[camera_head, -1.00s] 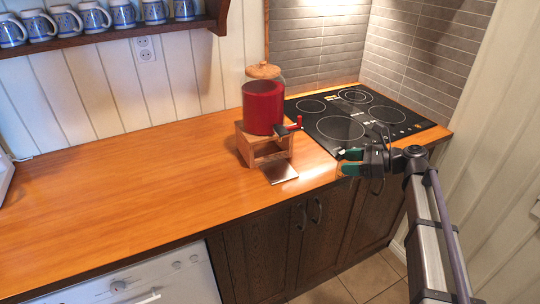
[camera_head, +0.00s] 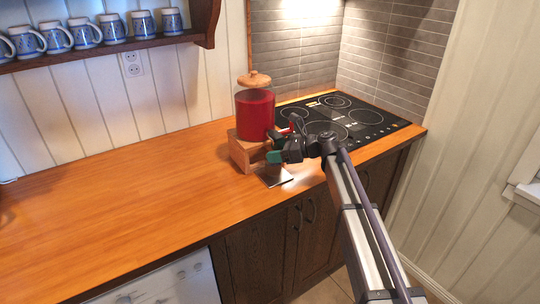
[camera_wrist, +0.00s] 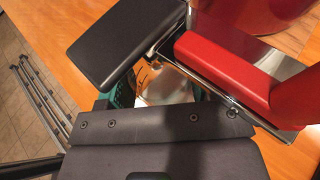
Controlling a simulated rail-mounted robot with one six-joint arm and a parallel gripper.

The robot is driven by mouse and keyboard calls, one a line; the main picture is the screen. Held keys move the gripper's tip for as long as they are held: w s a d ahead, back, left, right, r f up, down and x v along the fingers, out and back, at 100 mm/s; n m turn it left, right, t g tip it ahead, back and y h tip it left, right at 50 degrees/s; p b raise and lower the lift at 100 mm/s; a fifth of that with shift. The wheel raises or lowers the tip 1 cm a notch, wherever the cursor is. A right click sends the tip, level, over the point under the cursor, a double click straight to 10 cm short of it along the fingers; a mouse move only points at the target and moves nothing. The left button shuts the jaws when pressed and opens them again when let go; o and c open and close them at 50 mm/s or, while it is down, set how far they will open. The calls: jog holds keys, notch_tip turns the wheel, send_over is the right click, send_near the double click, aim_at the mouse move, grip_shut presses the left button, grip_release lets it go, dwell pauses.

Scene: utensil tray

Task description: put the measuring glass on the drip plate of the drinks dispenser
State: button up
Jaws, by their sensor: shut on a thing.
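The drinks dispenser (camera_head: 255,115) is a clear jar of red liquid with a wooden lid on a wooden stand. Its grey metal drip plate (camera_head: 280,180) lies in front at the counter edge and is partly hidden by my gripper. My gripper (camera_head: 272,150), with green fingers, is in front of the stand, above the plate and close to the tap. In the wrist view it is shut on the clear measuring glass (camera_wrist: 165,86), which shows dark marks. The red tap (camera_wrist: 222,65) and its black handle (camera_wrist: 125,42) are very close to the glass. I cannot tell whether the glass touches the plate.
A black cooktop (camera_head: 340,120) is right of the dispenser. The wooden counter (camera_head: 120,190) to the left is clear. A shelf with several blue-and-white mugs (camera_head: 85,32) hangs at the upper left.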

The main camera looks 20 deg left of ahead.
jog(key=shift+s+f+b, duration=0.15)
jog(key=shift+f+b, duration=0.2)
jog(key=shift+f, duration=0.05)
jog(key=shift+w+d, duration=0.2)
jog(key=shift+w, duration=0.1)
jog(key=o, duration=1.4)
jog(key=shift+f, duration=0.1)
jog(key=shift+d+r+p, duration=0.15)
jog(key=shift+r+p, duration=0.15)
jog(key=shift+r, duration=0.05)
jog(key=p+v, duration=0.3)
jog(key=v, duration=0.9)
jog(key=s+d+f+n+h, duration=0.4)
jog(key=s+d+n, duration=0.1)
jog(key=s+d, duration=0.4)
jog(key=s+d+f+n+t+h, duration=0.1)
jog(key=s+d+f+n+h, duration=0.3)
jog(key=s+d, duration=0.5)
jog(key=s+d+f+n+h, duration=0.4)
jog(key=s+d+n+h, duration=0.2)
jog(key=s+d, duration=0.4)
jog(key=shift+s+d+n+t+p, duration=0.15)
jog(key=shift+d+n, duration=0.25)
jog(key=shift+d, duration=0.55)
jog(key=shift+w+d+n+t+p, duration=0.15)
jog(key=shift+d+n+t, duration=0.2)
jog(key=shift+d, duration=0.55)
